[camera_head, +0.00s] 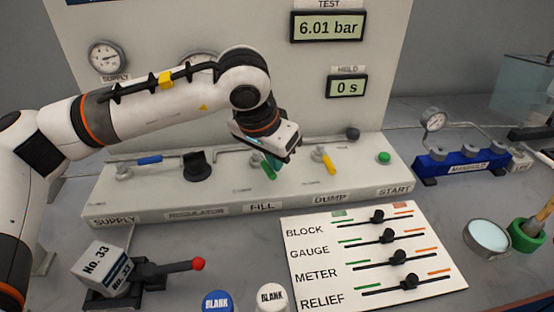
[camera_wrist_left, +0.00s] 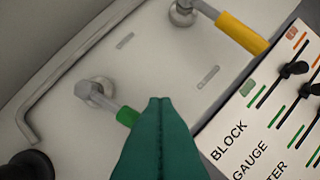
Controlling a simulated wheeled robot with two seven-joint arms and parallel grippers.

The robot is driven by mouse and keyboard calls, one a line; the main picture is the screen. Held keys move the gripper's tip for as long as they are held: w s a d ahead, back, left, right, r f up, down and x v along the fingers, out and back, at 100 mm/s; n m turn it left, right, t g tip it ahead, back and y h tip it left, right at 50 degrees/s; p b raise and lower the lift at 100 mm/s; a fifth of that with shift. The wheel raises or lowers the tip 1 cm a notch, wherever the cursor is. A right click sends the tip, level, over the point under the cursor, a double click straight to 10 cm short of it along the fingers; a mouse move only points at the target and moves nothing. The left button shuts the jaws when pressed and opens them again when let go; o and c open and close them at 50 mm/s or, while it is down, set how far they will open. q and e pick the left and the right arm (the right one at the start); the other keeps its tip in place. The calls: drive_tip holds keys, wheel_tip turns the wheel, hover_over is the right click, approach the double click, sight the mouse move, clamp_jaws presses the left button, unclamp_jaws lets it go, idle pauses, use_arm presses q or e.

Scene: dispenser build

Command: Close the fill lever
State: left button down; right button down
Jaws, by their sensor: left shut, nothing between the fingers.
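The fill lever (camera_head: 269,173) has a green handle and sits on the sloped panel above the FILL label (camera_head: 262,207). Its grey hub and part of the green handle (camera_wrist_left: 126,116) show in the left wrist view. The handle points down and to the right there. My left gripper (camera_head: 274,160) is shut and empty, right over the lever in the head view. In the left wrist view its closed teal fingers (camera_wrist_left: 160,102) are just beside the handle's end and cover part of the area beyond it. I cannot tell whether they touch. My right gripper is out of view.
The yellow dump lever (camera_head: 328,161) is to the right, the black regulator knob (camera_head: 197,166) and blue supply lever (camera_head: 149,160) to the left. A green start button (camera_head: 384,157) is farther right. A slider board (camera_head: 300,265) lies in front. The displays read 6.01 bar and 0 s.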

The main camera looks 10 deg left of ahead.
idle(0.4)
use_arm(q)
drive_tip(key=v, duration=1.2)
